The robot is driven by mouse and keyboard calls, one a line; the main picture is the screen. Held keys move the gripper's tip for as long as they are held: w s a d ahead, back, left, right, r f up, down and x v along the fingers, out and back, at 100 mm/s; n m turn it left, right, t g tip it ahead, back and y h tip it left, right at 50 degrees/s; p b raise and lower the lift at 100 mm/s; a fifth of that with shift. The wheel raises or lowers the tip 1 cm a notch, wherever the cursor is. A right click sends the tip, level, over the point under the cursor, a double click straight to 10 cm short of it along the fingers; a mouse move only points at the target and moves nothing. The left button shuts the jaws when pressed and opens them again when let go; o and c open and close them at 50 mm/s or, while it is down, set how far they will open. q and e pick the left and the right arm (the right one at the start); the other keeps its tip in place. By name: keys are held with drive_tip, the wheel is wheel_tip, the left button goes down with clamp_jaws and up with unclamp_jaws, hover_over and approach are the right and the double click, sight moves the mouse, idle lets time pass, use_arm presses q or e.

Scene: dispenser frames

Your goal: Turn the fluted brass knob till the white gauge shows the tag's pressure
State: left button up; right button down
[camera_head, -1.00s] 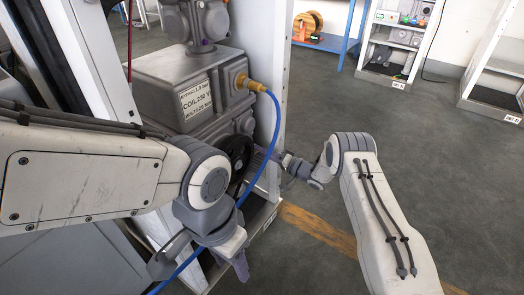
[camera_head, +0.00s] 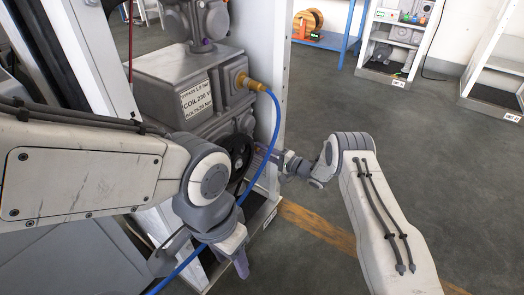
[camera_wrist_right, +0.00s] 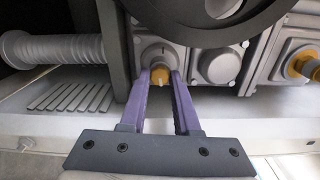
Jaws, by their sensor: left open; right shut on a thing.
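The brass knob (camera_wrist_right: 160,75) shows in the right wrist view on a round grey boss, between my right gripper's (camera_wrist_right: 160,79) two purple fingers, which are shut on it. Its fluting is too small to make out. In the head view my right gripper (camera_head: 261,149) reaches in from the right to the machine's lower side, and the knob is hidden there. The white tag (camera_head: 196,102) is on the grey housing; it has lines for bypass, coil and bolts, and the bypass figure is blurred. I cannot make out a white gauge. My left gripper (camera_head: 240,262) is open, low in front of the machine.
A blue hose (camera_head: 274,130) runs from a brass fitting (camera_head: 243,82) down past my left wrist. A black handwheel (camera_head: 237,154) is beside my right gripper. Another brass-ringed fitting (camera_wrist_right: 305,66) is at the right in the wrist view.

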drive_tip(key=shift+d, duration=0.15)
drive_tip(key=c, duration=0.8)
unclamp_jaws()
drive_tip(key=shift+o, duration=0.8)
drive_tip(key=p+v, duration=0.3)
drive_tip(key=v, duration=0.7)
drive_tip(key=shift+p, duration=0.35)
drive_tip(key=shift+d, duration=0.1)
